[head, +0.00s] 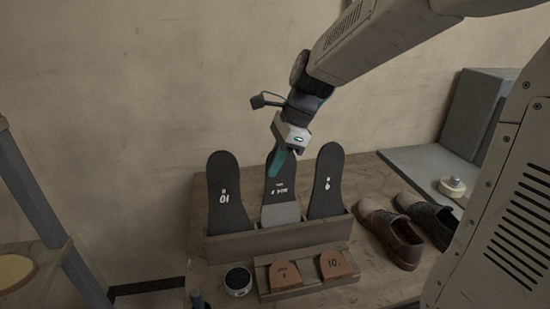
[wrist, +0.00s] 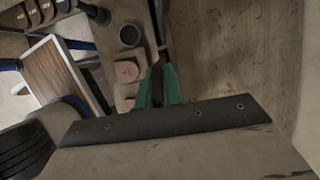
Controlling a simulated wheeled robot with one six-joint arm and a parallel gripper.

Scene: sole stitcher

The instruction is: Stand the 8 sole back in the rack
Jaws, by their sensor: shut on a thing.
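A wooden rack (head: 279,241) stands on the bench in the head view. A dark sole (head: 222,190) marked 10 stands upright at its left, and another dark sole (head: 327,183) with a single digit, 6 or 9, at its right. Between them is a dark middle sole (head: 283,192) with a grey lower part; its small print is not readable to me. My gripper (head: 278,162) is shut on this sole's top end, with teal fingers. The sole is upright at the middle of the rack; its bottom edge is hidden behind the rack's front. The wrist view shows my teal fingers (wrist: 162,86) closed on a dark edge.
A low wooden holder (head: 305,288) with two brown heel pieces (head: 333,264) sits in front of the rack, beside a small dark round container (head: 238,281). A pair of brown and dark shoes (head: 391,237) stands to the right. The wall is behind.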

